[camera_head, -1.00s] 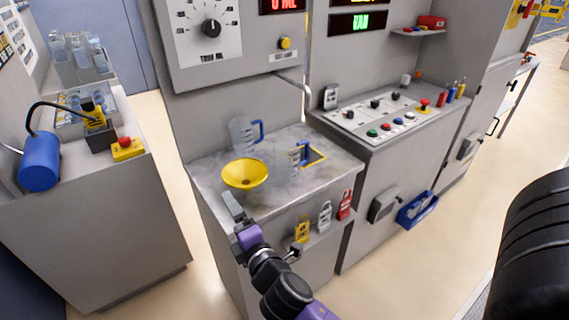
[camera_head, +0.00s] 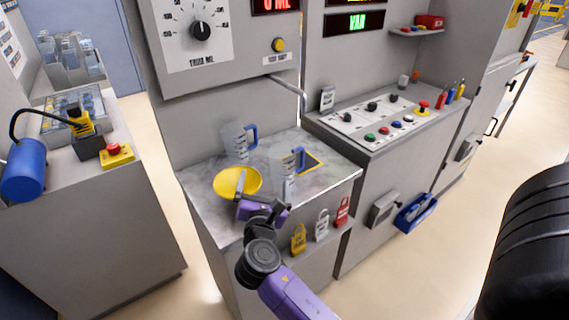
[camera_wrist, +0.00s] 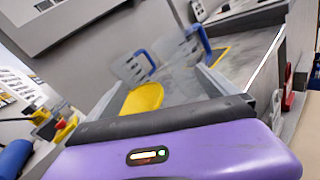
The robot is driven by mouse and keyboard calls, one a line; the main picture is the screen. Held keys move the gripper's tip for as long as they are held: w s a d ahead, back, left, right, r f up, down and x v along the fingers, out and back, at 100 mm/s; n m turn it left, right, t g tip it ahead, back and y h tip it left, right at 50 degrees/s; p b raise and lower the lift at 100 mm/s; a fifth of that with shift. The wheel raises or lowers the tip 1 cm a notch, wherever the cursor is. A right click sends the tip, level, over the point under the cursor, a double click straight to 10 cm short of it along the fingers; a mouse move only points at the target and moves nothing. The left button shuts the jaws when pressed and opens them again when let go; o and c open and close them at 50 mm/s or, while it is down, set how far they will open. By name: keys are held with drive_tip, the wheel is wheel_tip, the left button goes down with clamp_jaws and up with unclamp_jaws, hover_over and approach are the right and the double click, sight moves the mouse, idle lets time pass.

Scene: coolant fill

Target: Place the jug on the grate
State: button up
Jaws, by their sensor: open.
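Two clear jugs with blue handles stand upright on the marbled counter (camera_head: 207,200). The back jug (camera_head: 236,142) is near the wall; the other jug (camera_head: 283,166) is nearer, at the left edge of a yellow-bordered square (camera_head: 314,163), apparently the grate. I cannot tell whether that jug overlaps it. My gripper (camera_head: 264,186) is open and empty over the counter's front, short of both jugs.
A thin spout (camera_head: 300,90) hangs from the dial panel above the counter. Coloured padlocks (camera_head: 321,224) hang on the counter's front. A button console (camera_head: 372,122) stands at right.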

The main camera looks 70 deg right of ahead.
sight(282, 154)
drive_tip(key=d+g, duration=0.1)
drive_tip(key=s+d+r+n+g+h, duration=0.1)
drive_tip(key=d+r, duration=0.1)
drive_tip(key=shift+s+d+n+g+h, duration=0.25)
drive_tip(key=shift+d+n+g+h, duration=0.05)
drive_tip(key=shift+d+g, duration=0.1)
drive_tip(key=x, duration=0.4)
drive_tip(key=p+x, duration=0.1)
drive_tip(key=x, duration=0.1)
drive_tip(key=shift+s+d, duration=0.25)
drive_tip(key=shift+d, duration=0.15)
drive_tip(key=shift+w+d, duration=0.2)
drive_tip(key=shift+d, duration=0.25)
drive_tip(key=c, duration=1.7)
